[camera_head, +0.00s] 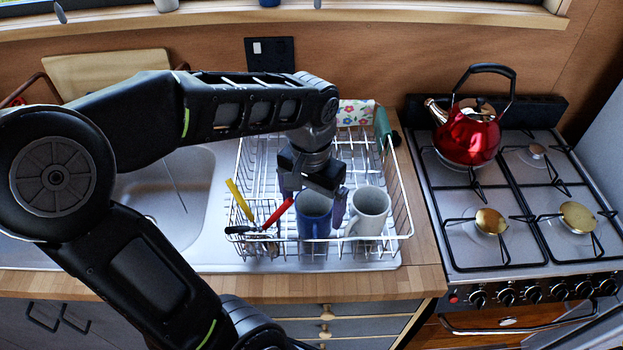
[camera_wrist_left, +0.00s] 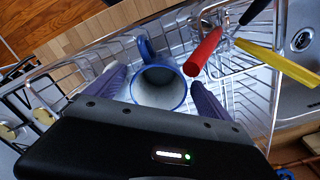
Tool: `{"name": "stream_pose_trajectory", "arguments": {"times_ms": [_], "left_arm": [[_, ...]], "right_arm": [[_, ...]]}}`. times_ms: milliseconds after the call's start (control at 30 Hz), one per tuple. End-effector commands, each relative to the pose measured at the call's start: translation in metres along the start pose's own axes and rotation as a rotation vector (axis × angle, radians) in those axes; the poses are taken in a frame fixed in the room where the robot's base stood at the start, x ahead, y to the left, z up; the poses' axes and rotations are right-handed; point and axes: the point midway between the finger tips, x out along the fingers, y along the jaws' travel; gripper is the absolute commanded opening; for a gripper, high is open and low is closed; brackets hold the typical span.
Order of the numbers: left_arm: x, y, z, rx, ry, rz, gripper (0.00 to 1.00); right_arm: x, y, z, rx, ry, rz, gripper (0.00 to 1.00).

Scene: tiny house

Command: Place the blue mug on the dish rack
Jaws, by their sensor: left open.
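The blue mug (camera_head: 314,217) stands upright in the front part of the wire dish rack (camera_head: 404,215). In the left wrist view the blue mug (camera_wrist_left: 160,88) shows from above, with a blue rim, an empty pale inside and its handle toward the top left. My left gripper (camera_head: 313,195) is open right above the mug. In the wrist view its purple-grey fingers (camera_wrist_left: 162,92) are on either side of the mug, with no clear grip on it. I cannot tell whether either finger touches it. My right gripper is not in view.
A pale grey mug (camera_head: 371,212) stands close on the right in the rack. Red- and yellow-handled utensils (camera_head: 240,200) stand at the rack's left. The sink (camera_head: 190,215) is left of the rack. A stove with a red kettle (camera_head: 466,135) is to the right.

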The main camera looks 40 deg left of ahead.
Motion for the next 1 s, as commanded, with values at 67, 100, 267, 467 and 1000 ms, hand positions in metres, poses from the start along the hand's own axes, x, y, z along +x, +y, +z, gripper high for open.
{"name": "stream_pose_trajectory", "arguments": {"times_ms": [67,100,267,467,1000], "left_arm": [[-0.016,0.0,-0.001,-0.001,0.006,0.001,0.93],[-0.025,0.0,-0.001,-0.001,0.006,0.001,0.93],[-0.058,0.0,-0.001,-0.001,0.005,0.001,0.93],[-0.084,0.0,0.0,0.0,0.002,0.0,0.93],[-0.089,0.0,0.0,0.0,0.0,0.0,0.93]], "right_arm": [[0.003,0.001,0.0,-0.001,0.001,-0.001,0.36],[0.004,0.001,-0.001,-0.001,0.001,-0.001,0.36],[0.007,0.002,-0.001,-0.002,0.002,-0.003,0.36],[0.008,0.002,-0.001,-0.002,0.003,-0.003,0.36],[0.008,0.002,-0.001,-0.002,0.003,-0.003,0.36]]}}
